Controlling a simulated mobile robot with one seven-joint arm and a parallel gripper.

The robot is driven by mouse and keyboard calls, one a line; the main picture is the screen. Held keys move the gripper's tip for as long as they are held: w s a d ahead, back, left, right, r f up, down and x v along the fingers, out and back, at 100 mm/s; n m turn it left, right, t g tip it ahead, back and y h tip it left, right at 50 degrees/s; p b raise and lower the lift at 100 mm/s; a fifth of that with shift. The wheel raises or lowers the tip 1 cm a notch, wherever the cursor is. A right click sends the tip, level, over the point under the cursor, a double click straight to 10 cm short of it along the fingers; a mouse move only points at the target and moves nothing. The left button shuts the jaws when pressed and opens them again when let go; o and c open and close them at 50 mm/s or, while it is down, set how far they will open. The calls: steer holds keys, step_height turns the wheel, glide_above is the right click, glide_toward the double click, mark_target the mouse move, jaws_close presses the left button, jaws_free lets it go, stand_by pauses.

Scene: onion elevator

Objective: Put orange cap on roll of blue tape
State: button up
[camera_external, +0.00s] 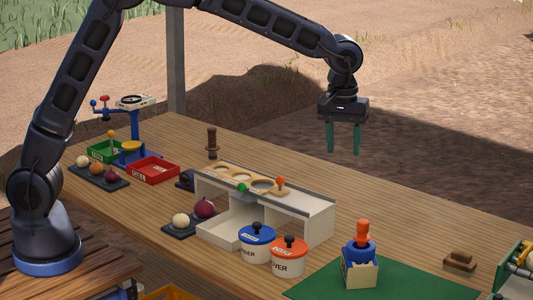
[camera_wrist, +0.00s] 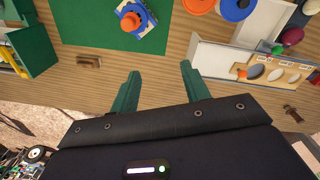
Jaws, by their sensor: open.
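An orange piece with a narrower top (camera_external: 363,230) stands upright on a round blue piece (camera_external: 352,252), which looks like the roll of blue tape. Both are on a cream block (camera_external: 360,275) on the green mat. In the wrist view the orange piece (camera_wrist: 131,21) sits over the blue one (camera_wrist: 147,17), at the top of the picture. I cannot tell how firmly they fit. My gripper (camera_external: 344,152) is open and empty, pointing down high above the far side of the table. Its two green fingers (camera_wrist: 160,68) are apart with only tabletop between them.
A jar with an orange lid (camera_external: 289,243) and one with a blue lid (camera_external: 257,234) stand left of the block. Behind them is a white shelf unit (camera_external: 318,207). A small wooden piece (camera_external: 460,260) lies at right. The table's far side is mostly clear.

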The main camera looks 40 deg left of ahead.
steer(key=s+a+r+m+t, duration=0.15)
steer(key=a+r, duration=0.25)
steer(key=a, duration=0.6)
steer(key=s+a+r, duration=0.3)
steer(key=a+r, duration=0.2)
steer(key=a, duration=0.6)
steer(key=s+a+r+t, duration=0.15)
steer(key=a+r, duration=0.25)
steer(key=a, duration=0.6)
steer(key=s+a+f+m+t, duration=0.1)
steer(key=s+a+f, duration=0.3)
steer(key=s+a, duration=1.6)
steer(key=s+m, duration=0.1)
steer(key=s, duration=0.2)
steer(key=shift+s, duration=0.4)
